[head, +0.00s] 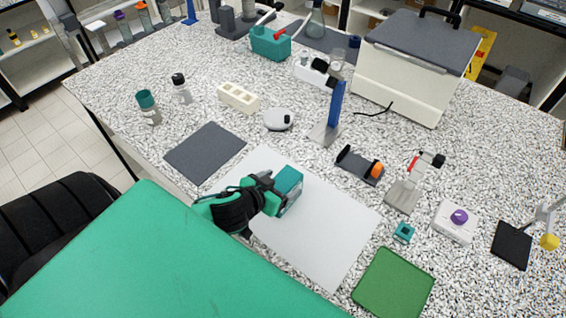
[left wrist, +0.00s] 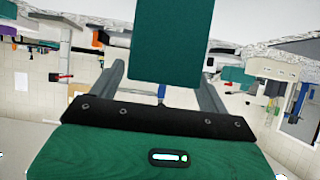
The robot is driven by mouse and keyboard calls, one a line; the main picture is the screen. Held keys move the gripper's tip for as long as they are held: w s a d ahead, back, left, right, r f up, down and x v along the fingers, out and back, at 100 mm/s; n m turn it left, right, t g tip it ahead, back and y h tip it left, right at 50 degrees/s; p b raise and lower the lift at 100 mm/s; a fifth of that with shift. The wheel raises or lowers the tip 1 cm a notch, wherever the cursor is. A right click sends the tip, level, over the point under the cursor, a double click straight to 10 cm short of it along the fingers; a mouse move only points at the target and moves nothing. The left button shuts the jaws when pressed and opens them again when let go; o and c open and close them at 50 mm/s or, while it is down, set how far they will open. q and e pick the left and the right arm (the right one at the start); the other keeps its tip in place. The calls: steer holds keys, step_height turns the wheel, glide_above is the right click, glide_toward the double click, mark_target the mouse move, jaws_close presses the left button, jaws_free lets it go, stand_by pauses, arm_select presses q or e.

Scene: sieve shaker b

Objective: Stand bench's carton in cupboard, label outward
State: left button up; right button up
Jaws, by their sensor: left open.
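My left gripper (head: 288,198) is over the white sheet on the bench, with its fingers apart. In the left wrist view, a plain teal box (left wrist: 168,40) sits between and in front of its two grey fingers, with no label showing; I take it for the carton. A teal block (head: 289,180) shows at the hand's end in the head view, likely the same box. I cannot tell whether the fingers touch it. I cannot single out the cupboard; open shelving (head: 30,47) stands at the far left. My right gripper is not in view.
The speckled bench holds a grey-lidded white machine (head: 405,75), a blue upright stand (head: 335,105), a purple-knobbed device (head: 456,220) and a green tray (head: 394,285). The white sheet (head: 315,235) is otherwise clear. A black chair (head: 55,225) stands left of the bench.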

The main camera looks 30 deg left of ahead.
arm_select(q)
steer(key=shift+x, duration=0.9)
steer(key=shift+c, duration=0.9)
steer(key=c, duration=1.1)
steer(key=shift+r, duration=0.1)
